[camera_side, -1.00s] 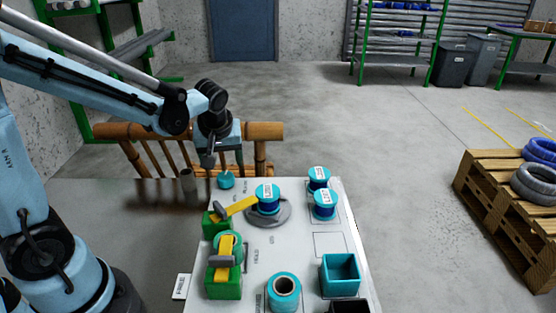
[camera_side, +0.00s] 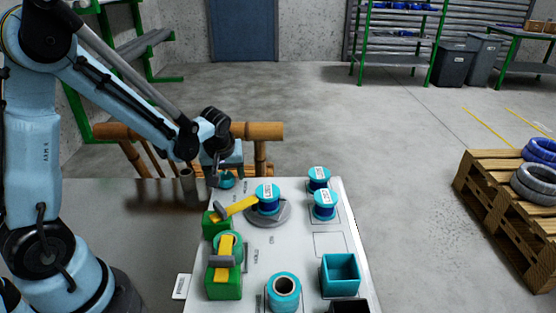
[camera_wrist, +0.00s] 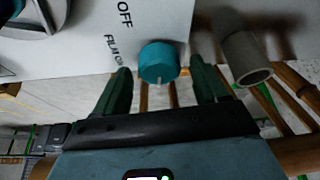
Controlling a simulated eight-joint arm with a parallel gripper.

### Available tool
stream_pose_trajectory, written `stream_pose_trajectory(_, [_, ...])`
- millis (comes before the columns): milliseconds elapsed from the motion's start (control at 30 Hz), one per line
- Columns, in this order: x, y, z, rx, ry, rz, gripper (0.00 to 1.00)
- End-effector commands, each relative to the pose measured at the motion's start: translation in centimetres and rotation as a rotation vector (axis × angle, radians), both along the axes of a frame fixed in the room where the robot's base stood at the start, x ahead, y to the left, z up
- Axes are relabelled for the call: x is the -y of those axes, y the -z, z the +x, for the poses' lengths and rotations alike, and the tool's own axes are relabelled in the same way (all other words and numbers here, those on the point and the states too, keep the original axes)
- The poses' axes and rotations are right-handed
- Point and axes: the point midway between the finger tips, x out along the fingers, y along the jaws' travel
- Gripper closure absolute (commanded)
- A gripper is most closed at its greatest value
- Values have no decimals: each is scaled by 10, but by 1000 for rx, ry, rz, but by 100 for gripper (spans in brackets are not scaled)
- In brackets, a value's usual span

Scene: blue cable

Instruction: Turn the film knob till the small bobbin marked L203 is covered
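The film knob (camera_side: 227,182) is a teal knob at the far left of the grey panel. It also shows in the wrist view (camera_wrist: 158,64), beside the printed words "OFF" and "FILM ON". My gripper (camera_side: 220,182) is low at the knob. In the wrist view my gripper (camera_wrist: 161,70) is open, one finger on each side of the knob, with gaps visible. A small blue bobbin (camera_side: 267,197) with a white label stands on a grey round plate. Its label is too small to read surely. No film shows over it.
Two more labelled blue bobbins (camera_side: 324,204) stand to the right. Green blocks with yellow arms (camera_side: 224,277), a teal spool (camera_side: 284,290) and an open teal box (camera_side: 340,273) are nearer. A grey cylinder (camera_side: 187,180) stands left of the knob.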

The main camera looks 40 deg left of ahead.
Motion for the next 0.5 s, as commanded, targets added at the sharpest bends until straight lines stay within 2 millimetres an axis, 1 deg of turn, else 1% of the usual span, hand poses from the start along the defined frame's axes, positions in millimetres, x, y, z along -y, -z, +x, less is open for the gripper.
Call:
stream_pose_trajectory(33, [0, 0, 0, 0, 0, 0, 34])
stream_pose_trajectory(300, [0, 0, 0, 0, 0, 0, 75])
stream_pose_trajectory(367, [0, 0, 0, 0, 0, 0, 84])
stream_pose_trajectory(500, [0, 0, 0, 0, 5, 0, 84])
